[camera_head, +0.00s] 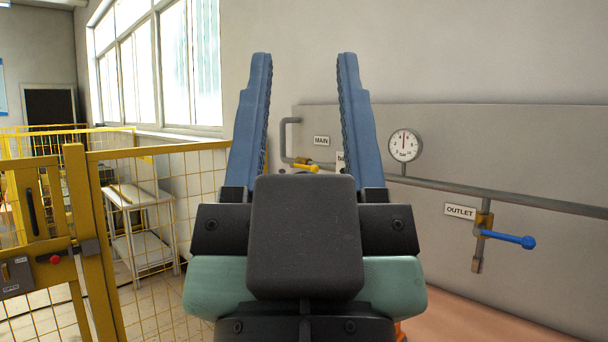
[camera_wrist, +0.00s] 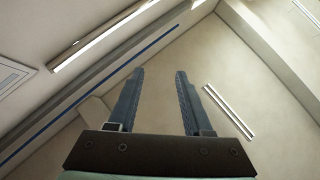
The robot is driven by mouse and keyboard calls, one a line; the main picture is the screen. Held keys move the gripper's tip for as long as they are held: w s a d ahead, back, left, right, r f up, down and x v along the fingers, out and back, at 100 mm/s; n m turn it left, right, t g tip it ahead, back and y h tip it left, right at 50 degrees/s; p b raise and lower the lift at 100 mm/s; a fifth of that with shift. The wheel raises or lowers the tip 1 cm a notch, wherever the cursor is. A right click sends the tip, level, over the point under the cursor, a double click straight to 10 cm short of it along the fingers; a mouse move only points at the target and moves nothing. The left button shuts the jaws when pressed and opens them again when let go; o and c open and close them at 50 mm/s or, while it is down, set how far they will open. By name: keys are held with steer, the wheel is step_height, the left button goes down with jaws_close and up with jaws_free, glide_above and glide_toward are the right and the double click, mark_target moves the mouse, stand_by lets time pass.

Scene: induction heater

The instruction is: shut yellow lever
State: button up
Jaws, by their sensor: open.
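The yellow lever (camera_head: 306,167) is small in the head view, on the grey pipe by the sign MAIN, beyond the space between my fingers. It points toward the right and slightly down. Its mount is partly hidden behind my gripper. My gripper (camera_head: 305,60) is open and empty, with its two blue fingers pointing up and well apart, nearer to the camera than the lever. In the wrist view my gripper (camera_wrist: 158,72) shows the same open fingers against the ceiling and walls; the lever is not seen there.
A blue lever (camera_head: 508,238) by the OUTLET sign (camera_head: 460,211) sticks out on the right. A pressure gauge (camera_head: 404,146) stands on the pipe (camera_head: 470,190). A yellow mesh fence (camera_head: 150,150) and gate post (camera_head: 90,240) stand left, with a white shelf (camera_head: 140,225) behind.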

steer(key=shift+s+r, duration=0.1)
steer(key=shift+s, duration=0.15)
steer(key=shift+w, duration=0.1)
